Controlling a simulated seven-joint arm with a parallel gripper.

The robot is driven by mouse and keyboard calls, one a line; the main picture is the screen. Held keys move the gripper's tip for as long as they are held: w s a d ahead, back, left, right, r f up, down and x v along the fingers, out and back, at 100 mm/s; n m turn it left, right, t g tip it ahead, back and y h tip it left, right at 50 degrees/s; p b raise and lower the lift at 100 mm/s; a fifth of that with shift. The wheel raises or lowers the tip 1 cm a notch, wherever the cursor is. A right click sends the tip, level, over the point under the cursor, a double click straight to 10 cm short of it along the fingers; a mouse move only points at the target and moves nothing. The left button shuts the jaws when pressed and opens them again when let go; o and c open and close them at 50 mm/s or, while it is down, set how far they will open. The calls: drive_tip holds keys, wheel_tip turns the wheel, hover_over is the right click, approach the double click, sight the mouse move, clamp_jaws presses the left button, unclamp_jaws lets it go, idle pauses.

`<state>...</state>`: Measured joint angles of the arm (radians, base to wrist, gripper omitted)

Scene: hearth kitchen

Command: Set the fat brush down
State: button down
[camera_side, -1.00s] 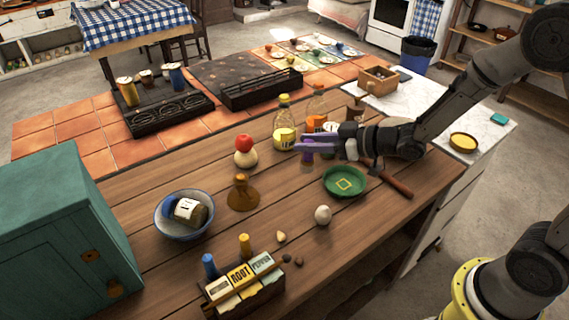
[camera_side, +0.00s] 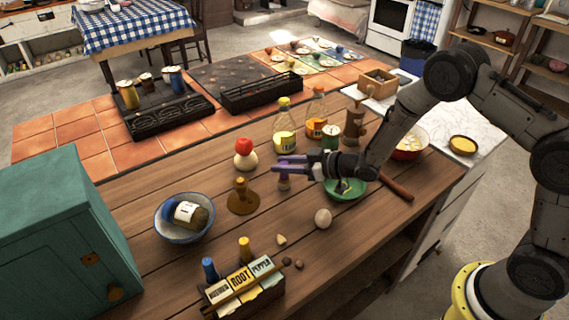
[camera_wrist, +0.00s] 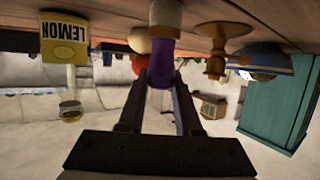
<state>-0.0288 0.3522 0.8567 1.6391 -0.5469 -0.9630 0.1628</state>
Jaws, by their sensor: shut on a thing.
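In the side view the brush (camera_side: 284,181) hangs upright below the fingers, over the wooden table (camera_side: 330,255). My gripper (camera_side: 278,166) is shut on the handle, and in the wrist view my gripper (camera_wrist: 160,82) has a finger on each side of it. The wrist picture is upside down, and the lower end runs out at its top edge. I cannot tell whether that end touches the wood.
An amber pourer-like item (camera_side: 242,198) and a red-topped pale item (camera_side: 245,158) stand left of the brush. A lemon bottle (camera_side: 284,138) stands behind. A green dish (camera_side: 345,195) lies under my wrist. Bare wood lies between.

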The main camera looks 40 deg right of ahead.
drive_tip(key=shift+f, duration=0.1)
drive_tip(key=c, duration=0.6)
unclamp_jaws()
